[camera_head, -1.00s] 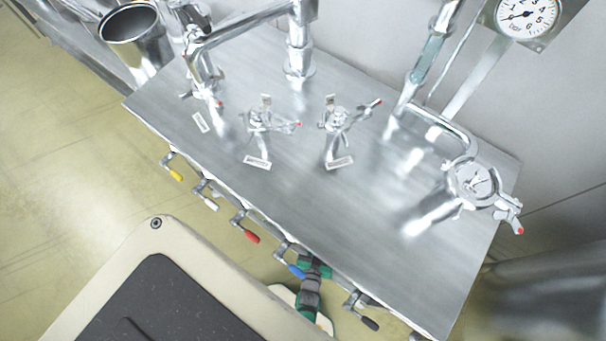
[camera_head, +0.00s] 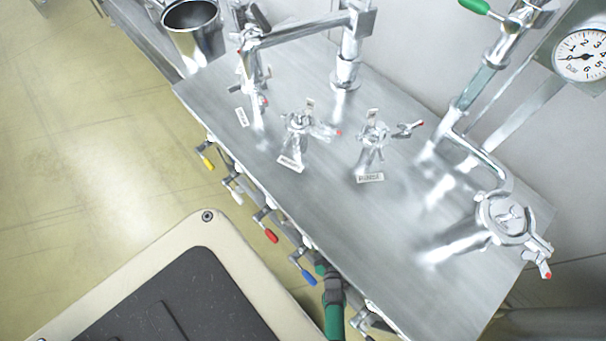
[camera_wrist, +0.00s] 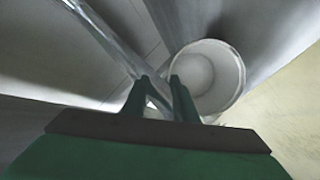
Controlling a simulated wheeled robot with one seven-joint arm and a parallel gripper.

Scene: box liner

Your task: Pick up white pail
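The white pail (camera_wrist: 207,78) shows in the wrist view as a round open mouth with a pale inside, just beyond and right of the fingertips. My gripper (camera_wrist: 161,84) has two green fingers with a clear gap between them, and nothing is held there. The right finger overlaps the pail's left side in the picture; I cannot tell if they touch. In the head view my gripper (camera_head: 321,269) is a small green end beside the front edge of the steel table. I cannot make out the pail in the head view.
The steel table (camera_head: 330,215) carries taps and pipes. Yellow, white, red and blue valve handles (camera_head: 309,278) stick out along its front edge, close to my gripper. A steel pot (camera_head: 193,45) is at the back left. The yellowish floor (camera_head: 90,200) on the left is clear.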

